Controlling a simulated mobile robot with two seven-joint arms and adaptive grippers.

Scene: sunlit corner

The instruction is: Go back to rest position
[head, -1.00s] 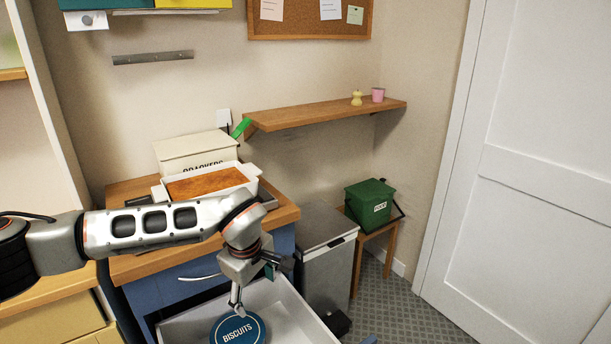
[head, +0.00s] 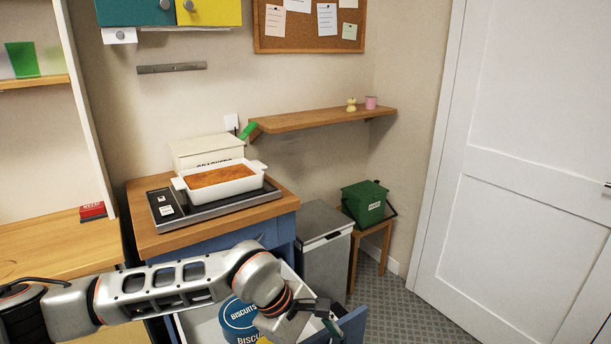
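My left arm reaches in from the left in the head view, low across the front of the blue cabinet. My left gripper (head: 318,318) is at the bottom, over the right side of the open drawer (head: 192,322). Its dark fingers are small, angled and partly cut off, so I cannot tell whether they are open. I see nothing held in it. A round blue biscuits tin (head: 238,316) lies in the drawer just left of the gripper, partly hidden by my arm. My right gripper is out of view.
A white dish with a brown bake (head: 222,177) stands on a dark tray on the wooden counter (head: 150,240), before a crackers box (head: 205,150). A grey bin (head: 325,255) and a green box (head: 364,202) on a stool stand right. Floor before the door is clear.

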